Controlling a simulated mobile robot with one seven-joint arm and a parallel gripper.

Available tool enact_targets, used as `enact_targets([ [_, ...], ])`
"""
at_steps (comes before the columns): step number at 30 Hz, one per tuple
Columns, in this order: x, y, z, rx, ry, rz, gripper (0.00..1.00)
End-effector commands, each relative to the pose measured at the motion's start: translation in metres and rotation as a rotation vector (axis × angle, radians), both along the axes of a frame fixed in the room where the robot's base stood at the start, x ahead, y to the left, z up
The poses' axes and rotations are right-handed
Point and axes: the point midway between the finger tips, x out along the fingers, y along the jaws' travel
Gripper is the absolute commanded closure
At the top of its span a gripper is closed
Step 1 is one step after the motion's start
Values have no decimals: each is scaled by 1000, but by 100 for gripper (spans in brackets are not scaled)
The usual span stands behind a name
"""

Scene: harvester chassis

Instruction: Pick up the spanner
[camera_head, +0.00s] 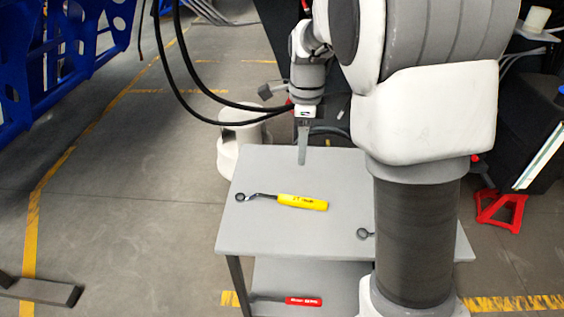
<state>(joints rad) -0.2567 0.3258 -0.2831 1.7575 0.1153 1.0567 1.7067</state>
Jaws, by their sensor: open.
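A spanner (303,202) with a yellow handle and a dark ring end lies on the grey table top, ring end to the left. A second tool (364,233) shows only its dark ring end on the table; my arm hides the rest, and I cannot tell which one the task means. My gripper (302,160) points down above the far part of the table, behind the yellow-handled spanner and apart from it. It is open, seen edge-on, with nothing visible in it.
The grey table (262,232) has a lower shelf holding a red-handled tool (300,300). A white round base (240,145) stands behind the table. A red stand (500,208) is at the right, a blue frame (70,60) at upper left. The left floor is mostly clear.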

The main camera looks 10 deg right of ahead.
Motion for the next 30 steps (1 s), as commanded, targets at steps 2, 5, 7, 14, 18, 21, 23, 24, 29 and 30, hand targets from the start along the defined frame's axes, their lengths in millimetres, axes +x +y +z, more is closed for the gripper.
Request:
enact_targets([
  [2,5,1,-14,-7,12,-41,31],
  [5,8,1,-23,-11,18,-69,31],
  [7,8,1,-33,-11,21,-74,31],
  [14,7,1,-83,-11,22,-74,31],
  [18,7,1,-112,-11,22,-72,31],
  [21,7,1,-128,-10,20,-71,31],
  [23,7,1,-133,-11,18,-71,31],
  [24,7,1,-136,-11,17,-71,31],
  [29,6,1,-143,-11,18,-71,31],
  [30,6,1,-146,-11,18,-71,31],
])
